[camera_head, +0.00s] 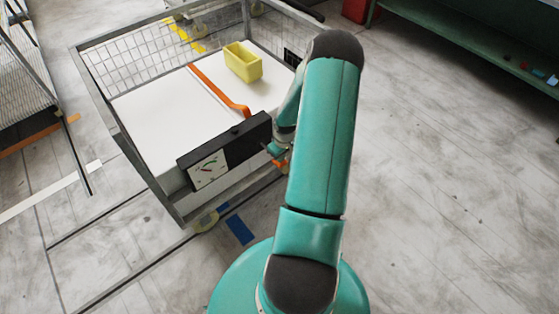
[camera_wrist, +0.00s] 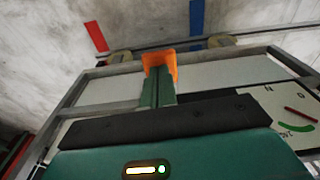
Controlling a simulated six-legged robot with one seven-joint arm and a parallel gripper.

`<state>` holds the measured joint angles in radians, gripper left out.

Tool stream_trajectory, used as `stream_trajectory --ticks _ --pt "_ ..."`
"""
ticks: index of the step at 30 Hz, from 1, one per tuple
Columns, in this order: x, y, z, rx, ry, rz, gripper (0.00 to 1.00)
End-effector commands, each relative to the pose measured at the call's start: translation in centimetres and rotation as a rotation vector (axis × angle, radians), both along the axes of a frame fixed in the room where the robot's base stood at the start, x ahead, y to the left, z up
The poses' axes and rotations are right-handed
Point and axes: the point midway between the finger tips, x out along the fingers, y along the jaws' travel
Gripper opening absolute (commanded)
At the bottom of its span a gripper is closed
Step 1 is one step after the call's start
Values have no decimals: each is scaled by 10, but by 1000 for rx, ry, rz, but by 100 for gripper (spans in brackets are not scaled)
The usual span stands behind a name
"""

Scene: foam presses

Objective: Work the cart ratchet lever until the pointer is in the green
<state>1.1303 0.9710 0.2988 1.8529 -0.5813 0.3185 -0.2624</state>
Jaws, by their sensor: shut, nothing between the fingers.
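A wire-sided cart (camera_head: 150,180) carries a black ratchet housing (camera_head: 245,140) on its near edge. At the housing's left end is a white dial (camera_head: 208,171) with a green arc and a red pointer. The dial (camera_wrist: 296,112) also shows at the right edge of the wrist view; the red pointer appears apart from the green arc there. The orange lever (camera_head: 280,163) sticks out at the housing's right end, mostly hidden by my arm. My gripper (camera_wrist: 158,82) is shut and empty, its fingertips at the orange lever (camera_wrist: 160,60); I cannot tell whether they touch.
An orange strap (camera_head: 215,88) runs across the white load (camera_head: 150,120), beside a yellow open box (camera_head: 243,62). A second wire cart (camera_head: 22,75) stands at left and a green bench (camera_head: 470,40) at upper right. The floor at right is clear.

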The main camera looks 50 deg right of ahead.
Motion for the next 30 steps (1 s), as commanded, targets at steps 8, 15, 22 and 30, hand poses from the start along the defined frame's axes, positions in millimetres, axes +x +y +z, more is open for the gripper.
stream_trajectory --ticks 8,15,22,30 --pt "0 0 -5 1 0 0 0" --pt "0 0 -30 1 1 0 0" --pt "0 0 -44 0 1 0 0" --pt "0 0 -44 0 1 0 0"
